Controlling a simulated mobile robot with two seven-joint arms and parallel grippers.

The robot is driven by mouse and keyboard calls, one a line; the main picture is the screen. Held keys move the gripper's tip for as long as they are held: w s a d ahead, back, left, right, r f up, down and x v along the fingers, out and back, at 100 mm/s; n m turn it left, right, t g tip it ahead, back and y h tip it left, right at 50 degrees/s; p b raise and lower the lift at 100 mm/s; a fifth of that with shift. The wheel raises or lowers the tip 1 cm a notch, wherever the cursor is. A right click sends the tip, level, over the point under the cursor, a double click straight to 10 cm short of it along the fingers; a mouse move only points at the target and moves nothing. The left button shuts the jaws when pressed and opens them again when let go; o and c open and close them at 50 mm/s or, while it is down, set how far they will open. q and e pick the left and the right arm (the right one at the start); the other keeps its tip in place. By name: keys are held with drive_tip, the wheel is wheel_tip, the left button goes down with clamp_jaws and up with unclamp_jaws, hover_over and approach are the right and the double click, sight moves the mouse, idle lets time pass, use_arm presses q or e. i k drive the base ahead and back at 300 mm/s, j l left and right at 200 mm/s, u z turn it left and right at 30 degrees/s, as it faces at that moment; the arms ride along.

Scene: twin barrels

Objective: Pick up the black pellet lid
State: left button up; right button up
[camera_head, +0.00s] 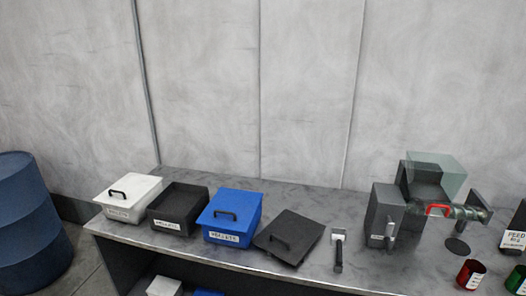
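The black lid (289,236) lies on the bench, right of the blue bin. It is a flat dark square plate, turned at an angle, with a black handle (278,243) on its upper face. An open black bin (178,207) with a white label stands between the white bin and the blue bin, with no lid on it. The label text is too small to read surely. Neither of my grippers shows in the head view.
A white lidded bin (127,198) and a blue lidded bin (232,216) flank the black bin. A small handled tool (338,250) lies right of the lid. A grey machine (385,214), red can (470,274) and green can (516,279) stand farther right. A blue barrel (22,225) stands left.

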sight(290, 235)
drive_tip(key=j+z, duration=0.1)
drive_tip(key=z, duration=0.45)
drive_tip(key=i+j+z, duration=0.25)
drive_tip(key=j, duration=0.25)
drive_tip(key=j+z, duration=0.3)
drive_tip(key=j, duration=0.2)
drive_tip(key=i+j, duration=0.1)
drive_tip(key=j, duration=0.25)
drive_tip(key=i+j, duration=0.15)
drive_tip(key=j, duration=0.2)
drive_tip(key=i+j, duration=0.1)
drive_tip(key=j, duration=0.25)
drive_tip(key=i+j+z, duration=0.1)
drive_tip(key=j, duration=0.25)
drive_tip(key=i+j, duration=0.1)
drive_tip(key=j, duration=0.25)
